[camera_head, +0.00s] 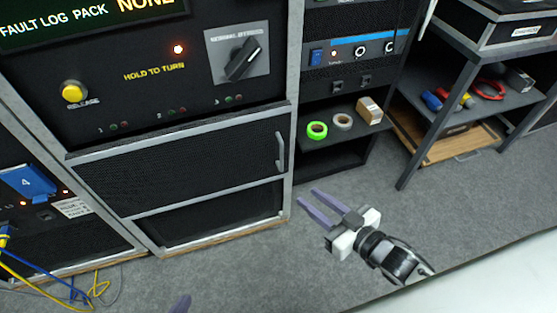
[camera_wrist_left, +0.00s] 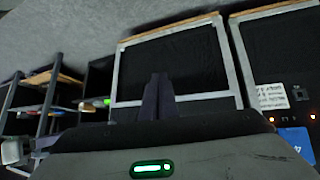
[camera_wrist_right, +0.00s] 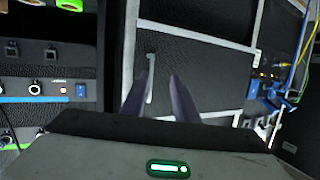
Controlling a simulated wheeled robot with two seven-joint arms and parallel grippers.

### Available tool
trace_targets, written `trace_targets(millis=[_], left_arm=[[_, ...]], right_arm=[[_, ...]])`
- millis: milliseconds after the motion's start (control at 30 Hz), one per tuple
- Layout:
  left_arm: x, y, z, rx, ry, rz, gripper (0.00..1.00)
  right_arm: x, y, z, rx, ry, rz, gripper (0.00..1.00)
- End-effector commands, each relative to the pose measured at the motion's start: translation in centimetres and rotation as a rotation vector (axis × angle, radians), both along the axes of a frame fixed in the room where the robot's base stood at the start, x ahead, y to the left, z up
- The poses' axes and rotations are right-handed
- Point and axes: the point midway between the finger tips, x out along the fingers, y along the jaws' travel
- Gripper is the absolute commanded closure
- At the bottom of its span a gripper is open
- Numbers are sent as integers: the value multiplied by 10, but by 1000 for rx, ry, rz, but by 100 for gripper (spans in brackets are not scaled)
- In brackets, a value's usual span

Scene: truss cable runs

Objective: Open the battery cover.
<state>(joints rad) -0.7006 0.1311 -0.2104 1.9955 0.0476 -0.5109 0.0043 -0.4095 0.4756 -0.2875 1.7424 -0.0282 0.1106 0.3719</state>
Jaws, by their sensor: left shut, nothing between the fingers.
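A wide black mesh panel (camera_head: 185,180) in a grey frame, which looks like the battery cover, is below the control panel in the head view and appears closed. Its grey upright handle (camera_head: 281,152) is at its right end. The handle also shows beyond my right fingers in the right wrist view (camera_wrist_right: 150,68). My right gripper (camera_head: 307,196) is open and empty, a little below and right of the handle, apart from it.
A yellow release button (camera_head: 74,92) and a black rotary switch (camera_head: 243,58) are above the cover. A shelf at right holds green tape (camera_head: 317,130) and a small box (camera_head: 369,110). Loose cables (camera_head: 85,290) lie at lower left. Grey floor (camera_head: 250,275) is open in front.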

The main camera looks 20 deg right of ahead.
Motion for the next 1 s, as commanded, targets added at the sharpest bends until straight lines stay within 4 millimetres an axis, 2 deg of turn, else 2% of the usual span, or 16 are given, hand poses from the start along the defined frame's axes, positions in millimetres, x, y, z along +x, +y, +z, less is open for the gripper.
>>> trace_targets(millis=[33,100,200,333,467,800,1000], left_arm=[[4,-1,-9,-3,-11,-3,100],[8,-2,-9,-7,-25,-4,100],[11,-3,-10,-8,-35,-5,100],[12,-3,-9,-8,-37,-7,100],[12,-3,-11,-8,-34,-8,100],[7,-3,-20,-9,-26,-9,100],[7,-3,-21,-9,-26,-9,100]], right_arm=[[16,-10,2,7,-71,49,73],[30,-19,16,36,-145,111,73],[40,-28,32,66,-210,186,73],[47,-30,43,88,-244,229,73],[59,-22,46,93,-249,234,73],[109,15,46,93,-249,232,73],[124,26,45,92,-246,232,73]])
